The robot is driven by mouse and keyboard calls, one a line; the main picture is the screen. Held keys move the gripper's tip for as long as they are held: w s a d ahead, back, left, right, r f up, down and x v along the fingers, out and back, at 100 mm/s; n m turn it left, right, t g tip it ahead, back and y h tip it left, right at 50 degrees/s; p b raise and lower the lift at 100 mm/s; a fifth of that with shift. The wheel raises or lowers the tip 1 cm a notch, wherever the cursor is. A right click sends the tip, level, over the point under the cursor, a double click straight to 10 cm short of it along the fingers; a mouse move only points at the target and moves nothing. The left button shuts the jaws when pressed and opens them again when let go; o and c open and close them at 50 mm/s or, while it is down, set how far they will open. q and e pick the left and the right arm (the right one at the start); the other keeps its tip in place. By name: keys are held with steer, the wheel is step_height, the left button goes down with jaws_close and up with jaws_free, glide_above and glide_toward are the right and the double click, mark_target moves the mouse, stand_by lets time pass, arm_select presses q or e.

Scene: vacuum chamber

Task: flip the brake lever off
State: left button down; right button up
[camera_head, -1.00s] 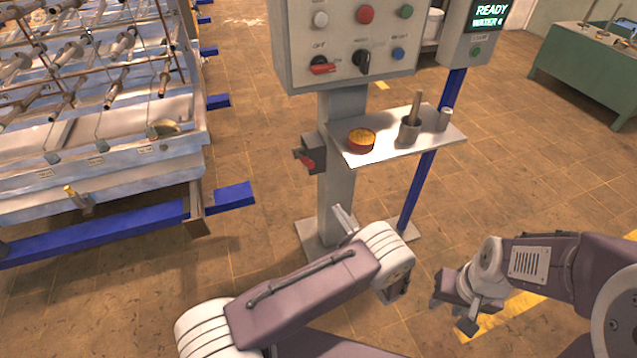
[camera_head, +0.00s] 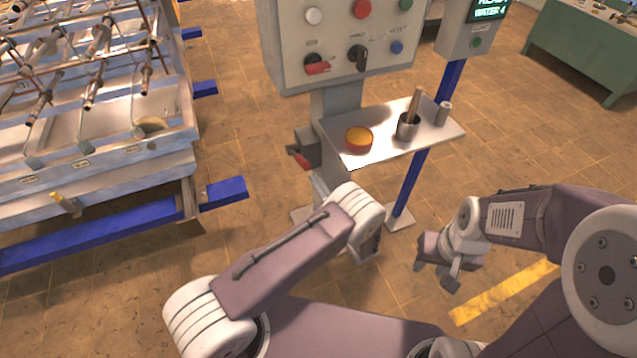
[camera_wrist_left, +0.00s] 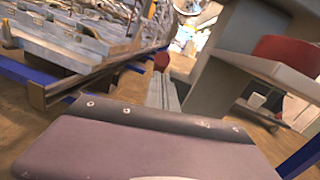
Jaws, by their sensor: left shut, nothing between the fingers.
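A small grey box with a red-ended lever (camera_head: 299,160) sticks out from the left side of the grey post. I take this as the brake lever; its label is not readable. Its red end (camera_wrist_left: 161,61) also shows in the left wrist view, just beyond the fingertips. My left gripper (camera_head: 321,187) is shut and empty, just below and right of the lever, mostly hidden behind my wrist. Its narrow grey fingers (camera_wrist_left: 162,92) point at the red end; I cannot tell whether they touch. My right gripper (camera_head: 434,277) hangs open and empty over the floor at the right.
A control panel (camera_head: 340,25) with buttons and a red-handled switch (camera_head: 317,68) tops the post. A shelf (camera_head: 385,146) right of the lever carries an orange-filled bowl (camera_head: 359,139), a mortar (camera_head: 408,126) and a small cylinder (camera_head: 443,113). A blue beam (camera_head: 95,235) lies left.

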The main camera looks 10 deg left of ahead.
arm_select(q)
steer(key=shift+w+a+r, duration=0.1)
steer(key=shift+a+r, duration=0.15)
steer(key=shift+r, duration=0.2)
arm_select(e)
steer(key=shift+w+a+r, duration=0.1)
steer(key=shift+r, duration=0.35)
